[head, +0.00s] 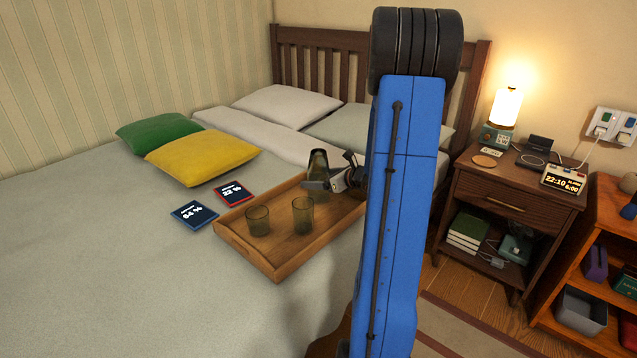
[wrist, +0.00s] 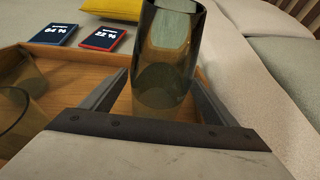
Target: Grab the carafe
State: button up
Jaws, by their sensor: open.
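The carafe (head: 318,168) is a tall, dark olive, see-through vessel standing upright at the far side of a wooden tray (head: 243,247) on the bed. In the wrist view the carafe (wrist: 165,60) stands between the two fingers of my gripper (wrist: 160,102), with its top cut off by the picture edge. My gripper (head: 330,186) is open, with a finger on each side of the carafe's lower part. I cannot tell whether either finger touches it. Part of the carafe is hidden behind my gripper in the head view.
Two glasses, a left one (head: 258,220) and a right one (head: 303,214), stand on the tray. A blue card (head: 194,213) and a red-edged card (head: 234,193) lie beside it. Yellow (head: 202,157) and green (head: 158,131) cushions lie behind. A nightstand (head: 510,206) stands right of the bed.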

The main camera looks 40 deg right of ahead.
aim_at(311, 178)
jog(key=x, duration=0.4)
jog(key=shift+w+a, duration=0.1)
jog(key=c, duration=1.8)
jog(key=shift+r, duration=0.2)
